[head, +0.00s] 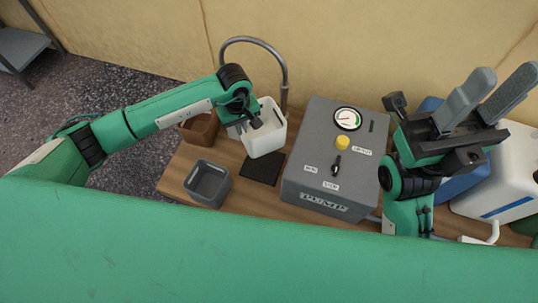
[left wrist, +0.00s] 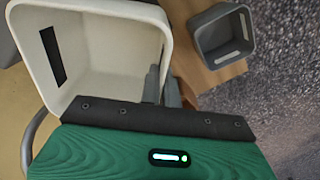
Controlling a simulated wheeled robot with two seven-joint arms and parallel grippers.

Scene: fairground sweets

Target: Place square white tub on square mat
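The square white tub (head: 264,142) is upright at the back of the table, just behind the black square mat (head: 262,170) and overlapping its far edge in the head view. My left gripper (head: 240,127) has one finger on each side of the tub's left wall and looks shut on it. In the left wrist view the tub (left wrist: 110,45) is large and close, with the gripper fingers (left wrist: 162,86) at its wall. Whether its base touches the table is hard to tell. My right gripper (head: 488,98) is open, empty and pointing up at the right.
A grey square tub (head: 208,184) stands left of the mat, and a brown one (head: 199,127) behind it. The grey pump box (head: 325,170) stands close on the mat's right. A curved metal pipe (head: 284,75) rises behind the white tub. A white container (head: 505,175) is at far right.

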